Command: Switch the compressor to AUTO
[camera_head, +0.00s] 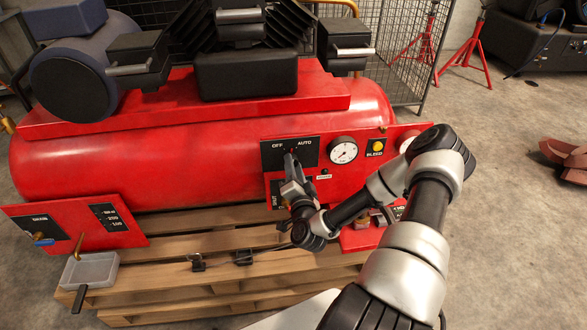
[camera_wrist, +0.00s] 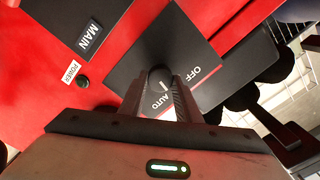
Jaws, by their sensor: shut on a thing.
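The red compressor (camera_head: 190,150) lies on a wooden pallet. Its black switch plate (camera_head: 268,155) has OFF at left and AUTO at right. The plate also shows in the wrist view (camera_wrist: 205,95), turned, with OFF right of the knob and AUTO below it. The round dark knob (camera_wrist: 160,76) carries a short white line; which label it marks I cannot tell for sure. My gripper (camera_wrist: 160,90) has its two fingers on either side of the knob and is shut on it. In the head view my gripper (camera_head: 291,160) reaches the plate and hides the knob.
A pressure gauge (camera_head: 343,150) and a yellow BLEED button (camera_head: 377,146) sit right of the switch. A MAIN plate (camera_wrist: 85,30) and POWER label (camera_wrist: 72,70) are close to my gripper. A grey tray (camera_head: 90,270) stands at the pallet's left.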

